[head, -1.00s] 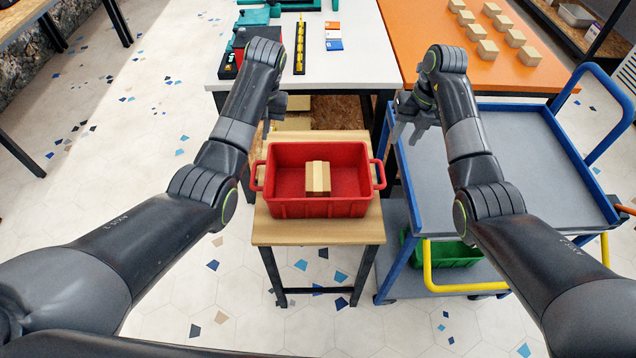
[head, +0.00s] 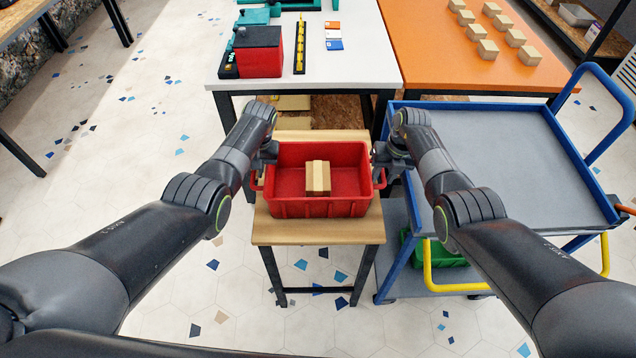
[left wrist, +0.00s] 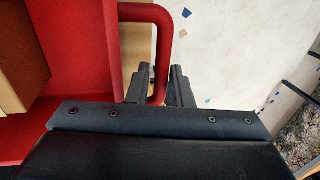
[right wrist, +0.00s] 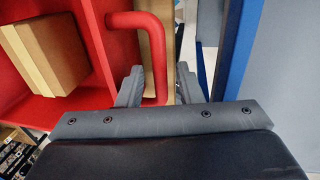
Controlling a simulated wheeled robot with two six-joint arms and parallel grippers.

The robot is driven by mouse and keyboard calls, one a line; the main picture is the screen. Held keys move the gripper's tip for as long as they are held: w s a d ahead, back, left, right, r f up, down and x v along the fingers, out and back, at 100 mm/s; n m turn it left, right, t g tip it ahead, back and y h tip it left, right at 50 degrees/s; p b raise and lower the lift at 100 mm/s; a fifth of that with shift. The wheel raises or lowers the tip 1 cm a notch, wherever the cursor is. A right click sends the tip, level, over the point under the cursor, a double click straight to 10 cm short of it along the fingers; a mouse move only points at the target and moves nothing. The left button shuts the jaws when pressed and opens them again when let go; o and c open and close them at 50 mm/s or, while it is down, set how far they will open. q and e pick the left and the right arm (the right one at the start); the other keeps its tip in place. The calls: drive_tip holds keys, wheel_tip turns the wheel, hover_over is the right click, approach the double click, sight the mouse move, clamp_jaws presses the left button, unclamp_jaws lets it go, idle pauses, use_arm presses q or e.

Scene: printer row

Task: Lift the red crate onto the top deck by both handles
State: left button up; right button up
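The red crate (head: 320,208) sits level on a small wooden table (head: 318,232), with a cardboard box (head: 317,178) inside. The trolley's grey top deck (head: 515,150) with its blue rim is to the right. My left gripper (head: 262,160) is at the crate's left handle; in the left wrist view its open fingers (left wrist: 160,80) stand on either side of the red handle (left wrist: 166,40). My right gripper (head: 384,158) is at the right handle; in the right wrist view its open fingers (right wrist: 160,82) straddle that handle (right wrist: 154,50). The fingers stand apart.
The trolley's blue left rim (head: 402,190) is close to my right gripper. A green crate (head: 445,252) is on the lower deck. Behind stand a white table (head: 350,72) with a red block (head: 258,52) and an orange table (head: 425,50) with several small boxes. The top deck is empty.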

use_arm(q)
drive_tip(key=shift+a+f, duration=0.1)
drive_tip(key=shift+f, duration=0.25)
use_arm(e)
drive_tip(key=shift+f, duration=0.35)
drive_tip(key=shift+a, duration=0.1)
use_arm(q)
drive_tip(key=shift+c, duration=0.2)
use_arm(e)
drive_tip(key=shift+c, duration=0.2)
use_arm(q)
clamp_jaws()
use_arm(e)
drive_tip(key=c, duration=0.5)
clamp_jaws()
use_arm(q)
drive_tip(key=shift+r, duration=0.1)
